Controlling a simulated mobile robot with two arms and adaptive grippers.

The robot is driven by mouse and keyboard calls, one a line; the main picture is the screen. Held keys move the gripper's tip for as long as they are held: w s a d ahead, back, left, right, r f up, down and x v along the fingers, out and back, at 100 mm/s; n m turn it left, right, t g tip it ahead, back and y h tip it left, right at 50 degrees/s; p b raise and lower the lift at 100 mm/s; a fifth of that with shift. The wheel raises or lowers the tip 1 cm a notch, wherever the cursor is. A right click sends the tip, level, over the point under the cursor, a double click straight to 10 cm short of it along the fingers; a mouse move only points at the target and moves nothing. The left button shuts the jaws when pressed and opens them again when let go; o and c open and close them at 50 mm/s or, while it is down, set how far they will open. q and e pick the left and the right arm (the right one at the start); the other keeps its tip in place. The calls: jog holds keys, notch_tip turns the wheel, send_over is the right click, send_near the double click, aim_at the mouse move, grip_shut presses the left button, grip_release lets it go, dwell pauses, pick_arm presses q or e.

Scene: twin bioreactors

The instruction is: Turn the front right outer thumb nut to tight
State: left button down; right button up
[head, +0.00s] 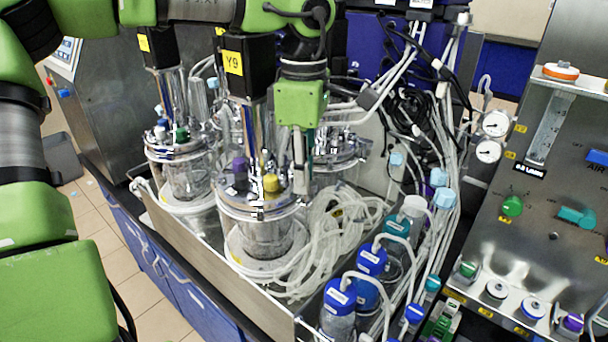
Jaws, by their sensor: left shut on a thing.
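The front bioreactor vessel (262,234) is a glass jar with a shiny metal head plate and a black motor marked Y9 (240,66) on top. My left gripper (303,188) comes down from above at the right side of this head plate. Its narrow fingers are shut at the plate's right rim. The thumb nut between the fingertips is too small and too covered to make out. A yellow cap (271,183) and a purple cap (240,172) stand on the plate left of the fingers. My right gripper is not in view.
Another vessel (183,165) stands behind to the left, and a further metal head plate (340,148) behind to the right. Coiled clear tubing (335,235) lies right of the front vessel. Blue-capped bottles (339,310) stand front right. A control panel (545,240) is at far right.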

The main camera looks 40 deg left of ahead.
pick_arm(q)
jog(key=shift+w+m, duration=0.1)
jog(key=shift+m, duration=1.5)
jog(key=c, duration=2)
grip_release()
notch_tip(320, 180, up, 12)
jog(key=shift+a+r, duration=0.1)
